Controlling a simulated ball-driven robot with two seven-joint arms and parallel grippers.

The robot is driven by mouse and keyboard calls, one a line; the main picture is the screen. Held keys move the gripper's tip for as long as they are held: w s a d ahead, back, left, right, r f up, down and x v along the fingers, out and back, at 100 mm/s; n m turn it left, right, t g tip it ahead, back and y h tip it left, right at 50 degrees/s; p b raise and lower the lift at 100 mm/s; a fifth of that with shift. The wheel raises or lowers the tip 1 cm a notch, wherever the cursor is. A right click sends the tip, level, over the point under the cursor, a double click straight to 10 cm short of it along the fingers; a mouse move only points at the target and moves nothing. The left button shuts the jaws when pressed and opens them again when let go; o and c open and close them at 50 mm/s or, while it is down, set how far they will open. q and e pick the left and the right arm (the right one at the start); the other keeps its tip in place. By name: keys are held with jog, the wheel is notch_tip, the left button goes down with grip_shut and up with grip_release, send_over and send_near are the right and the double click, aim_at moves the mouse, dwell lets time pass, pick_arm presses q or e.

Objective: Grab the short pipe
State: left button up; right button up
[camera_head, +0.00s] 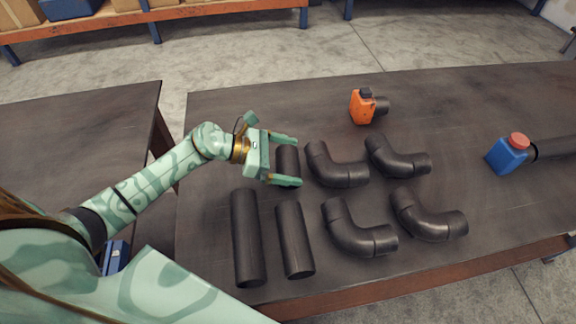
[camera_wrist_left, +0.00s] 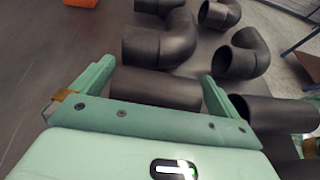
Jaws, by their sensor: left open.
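The short pipe (camera_head: 288,161) is a dark cylinder on the table, left of the elbow pipes. My left gripper (camera_head: 293,161) is open, with its two fingers on either side of the short pipe. In the left wrist view the short pipe (camera_wrist_left: 155,90) lies crosswise between the open fingers, partly hidden behind the gripper body. I cannot tell whether the fingers touch it. My right gripper is not in view.
Several black elbow pipes (camera_head: 350,174) lie just right of the gripper. A long pipe (camera_head: 247,240) and a medium pipe (camera_head: 295,240) lie nearer the front. An orange device (camera_head: 362,106) and a blue container (camera_head: 507,155) with a red cap stand farther off. The table's back left is clear.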

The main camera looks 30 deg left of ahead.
pick_arm(q)
jog(key=c, duration=0.9)
jog(key=shift+c, duration=0.2)
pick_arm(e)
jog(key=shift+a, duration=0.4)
